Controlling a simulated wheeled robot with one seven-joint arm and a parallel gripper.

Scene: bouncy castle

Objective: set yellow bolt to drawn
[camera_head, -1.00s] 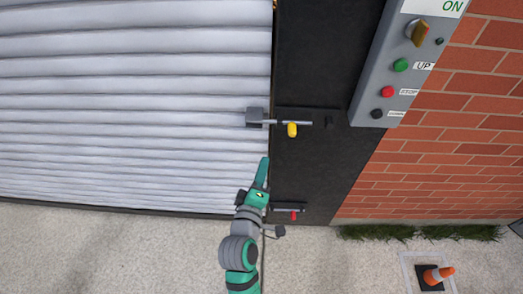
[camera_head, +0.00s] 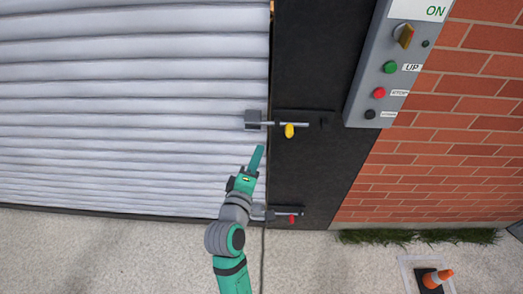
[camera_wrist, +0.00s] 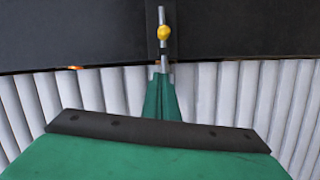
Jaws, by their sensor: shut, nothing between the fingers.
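The yellow bolt (camera_head: 289,131) has a yellow knob on a grey metal rod, mounted on the black door post. The rod reaches left to a grey block (camera_head: 253,119) at the edge of the shutter. In the wrist view the yellow knob (camera_wrist: 164,32) is at the top middle, with the rod running down toward my fingers. My gripper (camera_head: 258,150) is green, shut and empty. It is below and left of the knob in the head view, in front of the shutter, and appears apart from the knob. The fingertips (camera_wrist: 161,76) overlap the rod's lower end in the wrist view; contact cannot be told.
A second bolt with a red knob (camera_head: 291,219) is lower on the post, near my arm. A grey control box (camera_head: 385,70) is at the upper right beside the brick wall (camera_head: 440,150). A traffic cone (camera_head: 437,277) stands at the lower right. The shutter (camera_head: 120,110) fills the left.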

